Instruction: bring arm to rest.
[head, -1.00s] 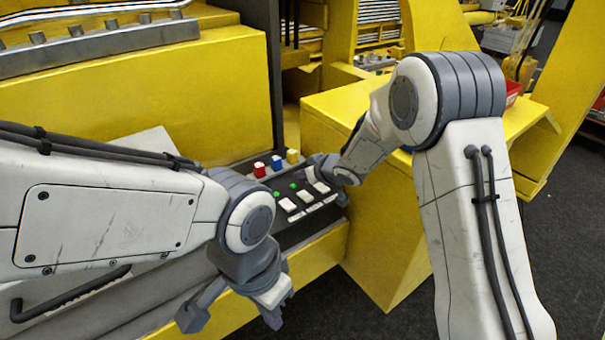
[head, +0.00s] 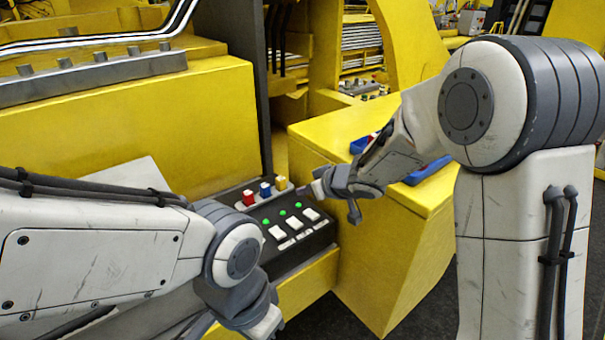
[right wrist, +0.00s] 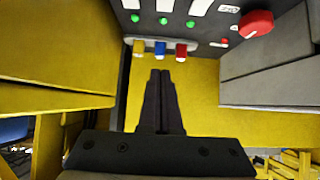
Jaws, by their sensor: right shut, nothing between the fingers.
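My right gripper (head: 318,188) hangs in front of the control panel (head: 322,238), near its right end and the yellow switch. In the right wrist view my right gripper (right wrist: 161,72) has its fingers together with nothing between them. The fingertips point toward the red (right wrist: 181,50), blue (right wrist: 160,48) and yellow (right wrist: 138,48) switches; I cannot tell the gap, but no grip shows. My left gripper (head: 234,325) is at the bottom edge of the head view, its fingers apart and partly cut off.
The panel carries three lit green lamps (head: 282,212) and white buttons (head: 310,214). A red knob (right wrist: 256,23) shows in the right wrist view. A yellow cabinet (head: 390,250) with a blue tray (head: 428,170) stands right of the panel. A yellow ledge (head: 302,290) runs below.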

